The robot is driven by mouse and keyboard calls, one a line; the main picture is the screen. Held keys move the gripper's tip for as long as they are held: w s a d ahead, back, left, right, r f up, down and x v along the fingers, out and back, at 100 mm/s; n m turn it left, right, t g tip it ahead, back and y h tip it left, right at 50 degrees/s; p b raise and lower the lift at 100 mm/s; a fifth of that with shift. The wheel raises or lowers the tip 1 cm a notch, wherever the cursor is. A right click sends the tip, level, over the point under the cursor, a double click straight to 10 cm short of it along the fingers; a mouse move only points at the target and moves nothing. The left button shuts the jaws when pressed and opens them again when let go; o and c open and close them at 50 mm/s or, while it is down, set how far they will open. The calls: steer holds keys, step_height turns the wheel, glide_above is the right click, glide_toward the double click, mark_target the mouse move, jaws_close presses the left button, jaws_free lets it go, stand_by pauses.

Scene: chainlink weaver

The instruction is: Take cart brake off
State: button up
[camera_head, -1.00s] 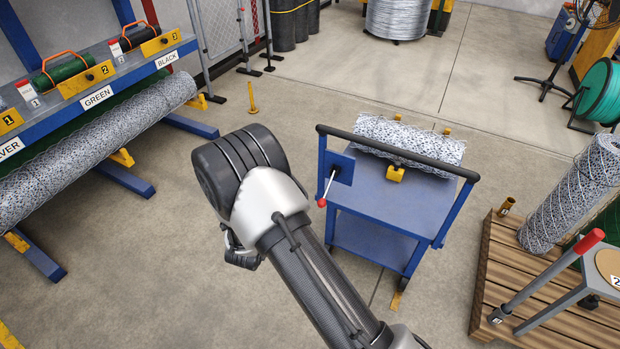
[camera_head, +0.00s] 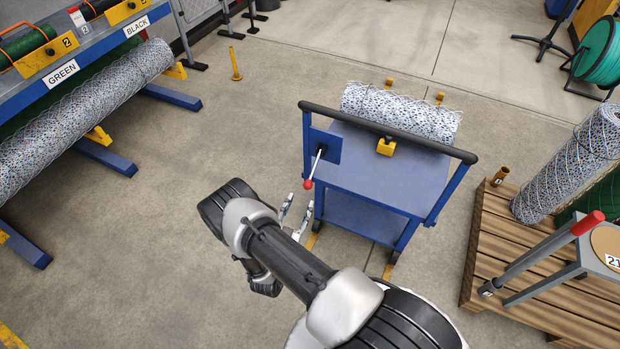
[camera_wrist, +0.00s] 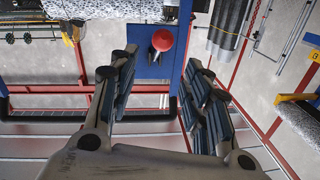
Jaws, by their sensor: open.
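The blue cart (camera_head: 383,185) stands on the floor in the middle right of the head view, with a black push handle along its near side. Its brake lever (camera_head: 316,166) has a red knob and sits on a blue plate at the cart's left, the knob hanging low. The red knob also shows in the wrist view (camera_wrist: 162,40), beyond and between the fingers. My gripper (camera_head: 295,220) is open and empty, just left of and below the knob in the head view. It also shows in the wrist view (camera_wrist: 160,80), fingers apart and not touching the knob.
A mesh roll (camera_head: 400,112) lies on the cart by a yellow stop (camera_head: 386,147). A wooden pallet (camera_head: 480,260) with a mesh roll and a red-handled tool stands at right. A blue rack (camera_head: 110,155) with rolls stands at left.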

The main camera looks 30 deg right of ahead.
mark_target(308, 184)
steer(key=b+x, duration=0.3)
steer(key=x, duration=0.9)
steer(key=shift+w+d, duration=0.15)
steer(key=shift+w, duration=0.05)
steer(key=shift+c, duration=0.5)
steer(key=shift+f, duration=0.1)
jaws_close()
